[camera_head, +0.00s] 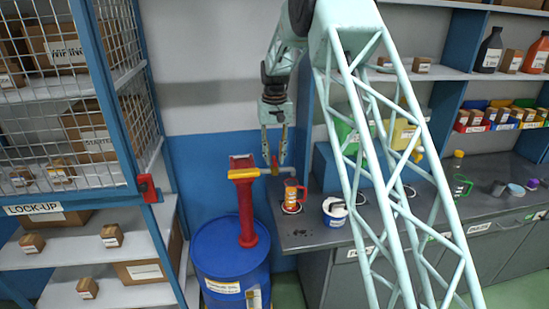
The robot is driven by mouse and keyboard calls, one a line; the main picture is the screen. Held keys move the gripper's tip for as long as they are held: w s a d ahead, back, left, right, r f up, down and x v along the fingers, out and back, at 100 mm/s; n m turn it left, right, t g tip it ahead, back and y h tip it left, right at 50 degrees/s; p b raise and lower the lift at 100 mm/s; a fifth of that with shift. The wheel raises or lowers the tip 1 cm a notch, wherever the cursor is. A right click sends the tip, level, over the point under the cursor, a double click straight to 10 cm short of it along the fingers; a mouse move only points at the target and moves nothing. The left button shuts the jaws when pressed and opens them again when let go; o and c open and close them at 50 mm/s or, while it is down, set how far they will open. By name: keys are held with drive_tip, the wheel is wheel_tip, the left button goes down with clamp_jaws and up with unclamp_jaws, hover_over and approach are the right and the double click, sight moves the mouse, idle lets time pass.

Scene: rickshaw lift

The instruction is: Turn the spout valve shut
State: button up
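A red hand pump (245,205) stands on top of a blue drum. A thin spout runs from its head to the right toward the bench. A small red piece, apparently the spout valve (275,165), sits on the spout and is small in view. My gripper (275,160) points down over it, its two fingers apart, with the red piece between or just behind the fingertips. I cannot tell whether the fingers touch it.
The blue drum (230,262) stands between the lock-up shelves (95,255) and the grey bench (305,237). A white tub (334,212) is right of the jug. My lattice arm link hides part of the bench. A red padlock (147,188) hangs on the cage.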

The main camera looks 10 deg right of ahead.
sight(275, 160)
drive_tip(key=shift+r, duration=0.15)
wheel_tip(275, 160, up, 12)
idle(0.8)
idle(0.4)
drive_tip(key=s+r+t+b, duration=0.1)
drive_tip(key=s+r+b, duration=0.4)
drive_tip(key=s, duration=1.1)
drive_tip(key=s+r+t+b, duration=0.1)
drive_tip(key=s+r+b, duration=0.2)
drive_tip(key=s+r, duration=0.85)
drive_tip(key=s+f+b, duration=0.2)
drive_tip(key=s+f, duration=0.3)
drive_tip(key=s, duration=0.8)
drive_tip(key=s+f+t+b, duration=0.1)
drive_tip(key=s+f, duration=0.5)
drive_tip(key=s, duration=0.7)
drive_tip(key=s+f+t+b, duration=0.1)
drive_tip(key=s+f+b, duration=0.2)
drive_tip(key=s, duration=1)
wheel_tip(275, 160, down, 3)
drive_tip(key=shift+f+n, duration=0.1)
drive_tip(key=shift+n, duration=0.3)
